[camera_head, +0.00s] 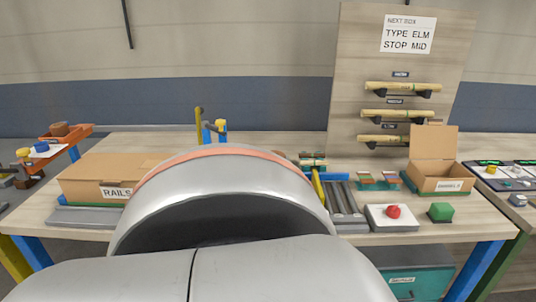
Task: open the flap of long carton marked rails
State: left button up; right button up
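The long carton marked RAILS (90,178) lies on the left part of the wooden workbench. Its brown top looks flat and closed. A white label reading RAILS (116,192) is on its front face. The right end of the carton is hidden behind a large grey part of my own arm with an orange band, which fills the lower middle of the view. Neither of my grippers shows.
An open carton (434,179) stands at the right of the workbench (450,224). Near it are a red button on a white box (378,223) and a green block (440,212). A tall board (350,60) holds several turned pieces. Orange trays (62,140) stand far left.

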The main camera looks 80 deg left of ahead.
aim_at(112, 169)
jog(key=u, duration=3.75)
